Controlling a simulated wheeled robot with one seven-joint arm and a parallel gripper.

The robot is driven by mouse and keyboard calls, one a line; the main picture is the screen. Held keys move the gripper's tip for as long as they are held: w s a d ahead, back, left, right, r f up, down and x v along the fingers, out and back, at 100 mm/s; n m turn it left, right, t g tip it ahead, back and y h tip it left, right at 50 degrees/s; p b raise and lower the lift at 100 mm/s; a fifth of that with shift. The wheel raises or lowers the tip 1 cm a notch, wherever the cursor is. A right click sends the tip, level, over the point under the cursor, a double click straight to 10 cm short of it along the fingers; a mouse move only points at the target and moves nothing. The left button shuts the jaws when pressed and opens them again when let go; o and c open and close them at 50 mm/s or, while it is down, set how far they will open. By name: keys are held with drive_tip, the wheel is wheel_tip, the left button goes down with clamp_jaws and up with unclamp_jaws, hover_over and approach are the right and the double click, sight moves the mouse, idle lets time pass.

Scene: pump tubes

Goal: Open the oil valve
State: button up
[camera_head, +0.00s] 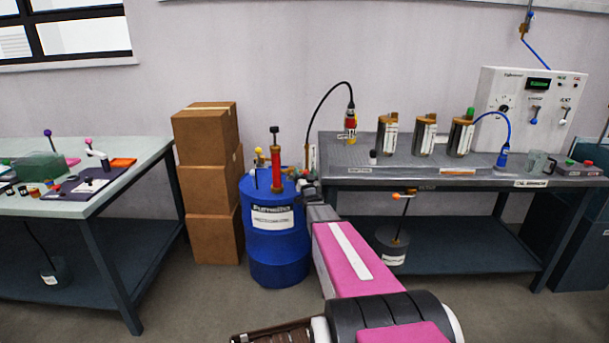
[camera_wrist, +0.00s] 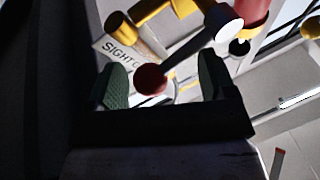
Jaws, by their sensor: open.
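A blue drum (camera_head: 280,262) stands on the floor left of the right bench, with a red pump cylinder (camera_head: 276,165) and black handle on top. My gripper (camera_head: 306,184) is at the drum's upper right, small and partly hidden by my arm. In the wrist view my gripper (camera_wrist: 162,74) is open. A dark red ball knob (camera_wrist: 150,79) lies between its green-padded fingers, with a gap visible on the right side. A dark lever rod (camera_wrist: 182,58) runs from the knob to a pale round hub (camera_wrist: 223,23). Whether this lever is the oil valve, I cannot tell for certain.
Cardboard boxes (camera_head: 207,185) stack left of the drum. The right bench (camera_head: 345,158) carries several canisters and a hanging hose. A left bench (camera_head: 120,200) stands apart.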

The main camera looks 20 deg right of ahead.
drive_tip(key=c, duration=1.3)
drive_tip(key=shift+f, duration=0.1)
drive_tip(key=shift+d+f+m+h, duration=0.1)
drive_tip(key=shift+f+m+h, duration=0.45)
drive_tip(key=shift+m, duration=0.55)
drive_tip(key=shift+f+m+h, duration=0.35)
drive_tip(key=shift+m+h, duration=0.3)
drive_tip(key=shift+m, duration=0.45)
drive_tip(key=o, duration=1.2)
drive_tip(key=shift+o, duration=0.5)
drive_tip(key=shift+r, duration=0.1)
